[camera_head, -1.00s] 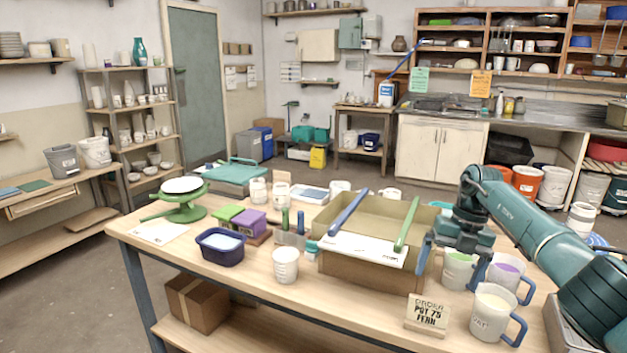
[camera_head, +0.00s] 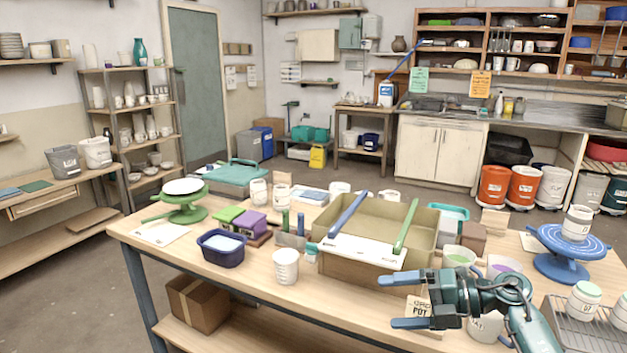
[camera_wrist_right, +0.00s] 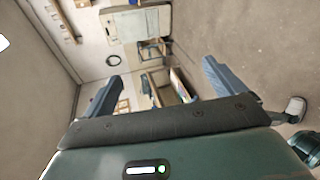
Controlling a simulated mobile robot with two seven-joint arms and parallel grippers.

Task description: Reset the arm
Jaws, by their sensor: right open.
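My right gripper (camera_head: 390,301) is in the lower right of the head view, in front of the tan box. Its two blue fingers point left and stand apart with nothing between them. Its fingers also show apart in the right wrist view (camera_wrist_right: 160,90), facing the room. The right arm partly hides the order card (camera_head: 418,303) and a white jug (camera_head: 484,328) behind it. My left gripper is not in the head view.
The tan box (camera_head: 352,268) holds a blue bar and a green bar across its top. A blue turntable (camera_head: 560,268) with a white pot (camera_head: 577,222) stands at the right. A wire rack (camera_head: 575,325) with jars is near it. A white cup (camera_head: 285,266) and navy tub (camera_head: 221,248) stand left.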

